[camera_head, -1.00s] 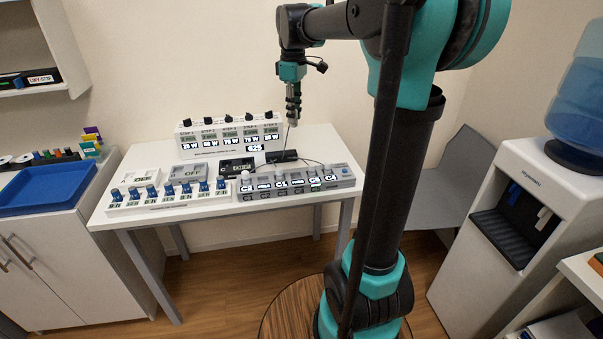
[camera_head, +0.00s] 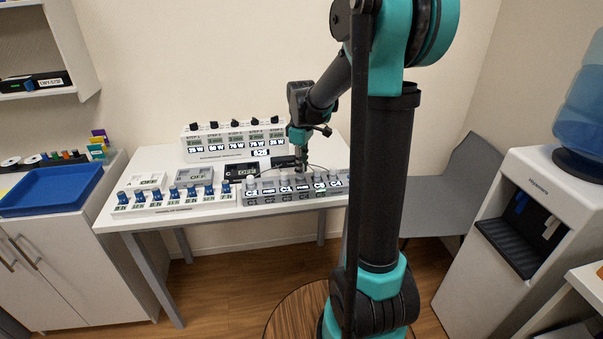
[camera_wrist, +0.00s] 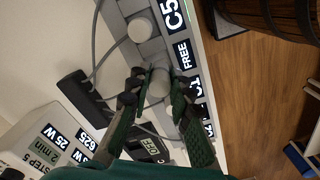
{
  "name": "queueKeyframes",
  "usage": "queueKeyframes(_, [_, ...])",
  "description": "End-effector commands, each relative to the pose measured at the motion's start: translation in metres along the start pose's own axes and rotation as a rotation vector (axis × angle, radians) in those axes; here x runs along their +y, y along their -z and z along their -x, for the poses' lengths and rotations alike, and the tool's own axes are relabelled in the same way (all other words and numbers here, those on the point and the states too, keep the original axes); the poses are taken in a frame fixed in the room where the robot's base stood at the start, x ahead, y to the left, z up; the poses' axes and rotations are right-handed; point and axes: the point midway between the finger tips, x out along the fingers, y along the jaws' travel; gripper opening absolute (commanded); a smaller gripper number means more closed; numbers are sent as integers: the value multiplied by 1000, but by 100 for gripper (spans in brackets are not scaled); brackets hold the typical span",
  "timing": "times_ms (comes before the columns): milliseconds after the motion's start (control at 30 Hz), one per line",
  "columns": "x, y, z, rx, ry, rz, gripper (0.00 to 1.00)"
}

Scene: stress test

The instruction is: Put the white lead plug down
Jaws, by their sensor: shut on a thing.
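My gripper (camera_head: 302,166) is low over the grey socket strip (camera_head: 247,201) on the white table. In the wrist view its two fingers (camera_wrist: 160,88) are shut on the white lead plug (camera_wrist: 158,84), a pale round-topped plug. The plug is beside the FREE label (camera_wrist: 186,55), between the C5 and C1 labels. I cannot tell whether it is seated in the socket or just above it. In the head view the gripper hides the plug. A grey lead shows near the fingers in the wrist view.
Another white plug (camera_wrist: 140,28) stands in the strip by C5. A black block (camera_wrist: 83,98) with leads lies behind the strip. A row of blue knobs (camera_head: 175,193) is to the left, and a panel with dials (camera_head: 234,139) stands behind. The table's front edge is close.

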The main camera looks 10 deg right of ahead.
Motion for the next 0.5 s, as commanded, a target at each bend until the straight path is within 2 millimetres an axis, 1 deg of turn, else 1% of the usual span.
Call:
queueKeyframes(33, [1,1,-8,0,0,0,0])
queueKeyframes(100, [1,0,-16,0,0,0,0])
queueKeyframes(200, [0,0,-24,0,0,0,0])
queueKeyframes(500, [0,0,-25,0,0,0,0])
